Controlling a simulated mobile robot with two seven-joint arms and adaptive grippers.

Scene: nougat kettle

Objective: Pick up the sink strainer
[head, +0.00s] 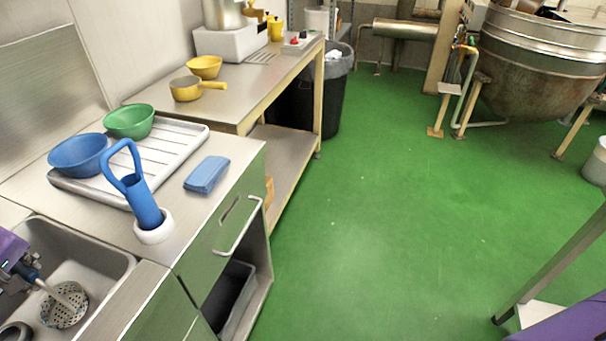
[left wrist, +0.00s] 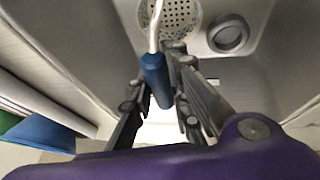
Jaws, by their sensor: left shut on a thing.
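The sink strainer is a perforated metal disc (head: 64,306) with a pale rod and a blue handle, low in the steel sink at the lower left of the head view. In the left wrist view the perforated disc (left wrist: 178,12) is at the top, cut by the edge, with its blue handle (left wrist: 154,75) below. My left gripper (head: 27,277) is shut on the blue handle; in the left wrist view its fingers (left wrist: 160,95) lie on both sides of it. I cannot tell whether the disc touches the sink floor. My right gripper is not in view.
The sink (head: 95,250) walls surround the strainer, with a dark round drain (left wrist: 230,35) beside it. A white holder (head: 153,228) with a blue tool stands right of the sink. A ribbed tray (head: 180,147) with blue and green bowls and a blue cloth (head: 207,174) are behind.

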